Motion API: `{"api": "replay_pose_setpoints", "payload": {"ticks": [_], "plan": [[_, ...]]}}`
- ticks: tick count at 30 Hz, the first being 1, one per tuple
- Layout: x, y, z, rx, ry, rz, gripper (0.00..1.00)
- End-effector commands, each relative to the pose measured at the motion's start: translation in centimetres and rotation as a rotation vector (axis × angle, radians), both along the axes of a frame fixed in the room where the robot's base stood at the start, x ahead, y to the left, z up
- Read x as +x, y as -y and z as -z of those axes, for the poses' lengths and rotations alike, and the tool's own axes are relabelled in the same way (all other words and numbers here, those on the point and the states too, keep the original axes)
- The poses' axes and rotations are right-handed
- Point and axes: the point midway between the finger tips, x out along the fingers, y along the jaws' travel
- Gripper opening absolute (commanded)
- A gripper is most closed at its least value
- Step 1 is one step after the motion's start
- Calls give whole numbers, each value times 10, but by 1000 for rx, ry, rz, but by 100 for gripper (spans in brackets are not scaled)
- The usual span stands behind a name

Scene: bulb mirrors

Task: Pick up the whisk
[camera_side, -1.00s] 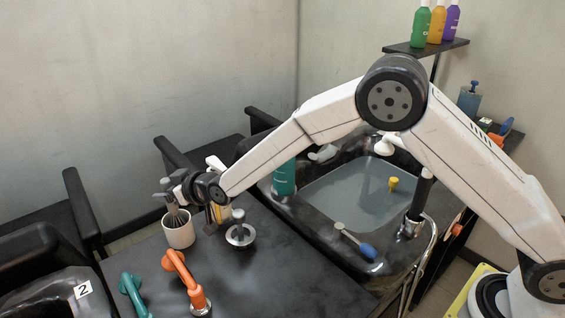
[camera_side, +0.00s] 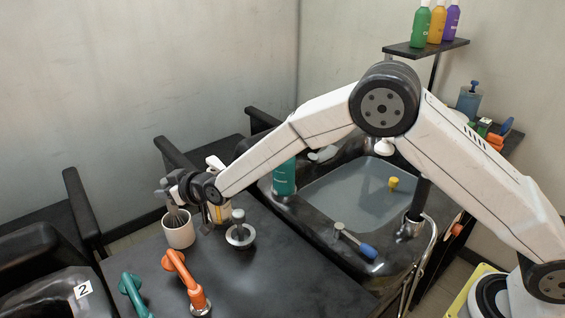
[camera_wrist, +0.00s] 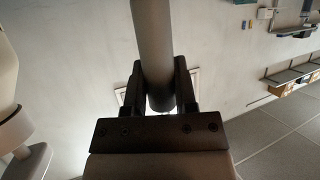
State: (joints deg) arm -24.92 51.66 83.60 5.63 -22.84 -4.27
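The whisk (camera_side: 177,213) stands head down in a white cup (camera_side: 179,236) on the dark counter, its wires partly inside the cup. My gripper (camera_side: 169,188) is at its handle, just above the cup rim. In the wrist view the grey handle (camera_wrist: 153,40) runs between the two dark fingers of my gripper (camera_wrist: 159,66). The fingers appear shut on it from both sides. The lower part of the whisk is hidden by the cup.
A metal stand with a round base (camera_side: 240,236) and a yellowish container (camera_side: 222,212) are close right of the cup. Orange (camera_side: 185,280) and teal (camera_side: 132,294) hairdryer-like tools are in front. A basin (camera_side: 350,205) lies to the right.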

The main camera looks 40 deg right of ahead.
Motion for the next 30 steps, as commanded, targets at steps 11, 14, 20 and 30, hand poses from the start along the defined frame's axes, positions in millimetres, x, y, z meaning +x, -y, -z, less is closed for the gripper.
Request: {"api": "replay_pose_setpoints", "payload": {"ticks": [11, 14, 20, 30], "plan": [[0, 0, -2, 1, 2, 0, 0], [0, 0, -6, 1, 3, 0, 0], [0, 0, -25, 2, 3, 0, 0], [0, 0, -76, 2, 3, 0, 0]]}}
